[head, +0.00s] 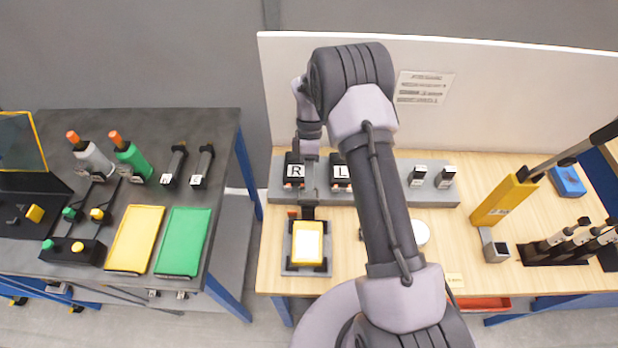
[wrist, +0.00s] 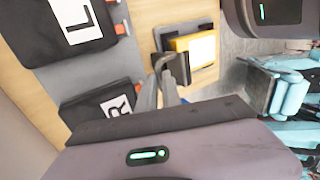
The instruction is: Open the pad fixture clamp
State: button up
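The pad fixture (head: 288,271) is a grey plate on the wooden bench, holding a yellow pad (head: 307,240) with a pale top between black brackets. The wrist view shows the pad (wrist: 195,48) too. A black clamp part (wrist: 178,68) stands at the pad's edge nearest my gripper. My gripper (head: 308,205) points down at the fixture's back edge, right by the clamp. In the wrist view, the gripper's two grey fingers (wrist: 162,85) lie close together and reach to the clamp part. Whether they grip it or only touch it is unclear.
Black holders marked R (head: 295,171) and L (head: 340,173) stand on a grey rail behind the fixture. A white round dish (head: 420,232) is to the right, partly behind my arm. A yellow press (head: 503,201) stands farther right. A dark table (head: 225,150) is at left.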

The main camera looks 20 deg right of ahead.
jog(key=o, duration=0.4)
jog(key=shift+o, duration=0.2)
jog(key=p+v, duration=0.4)
jog(key=v, duration=1.3)
jog(key=shift+r, duration=0.2)
jog(key=shift+w+d, duration=0.1)
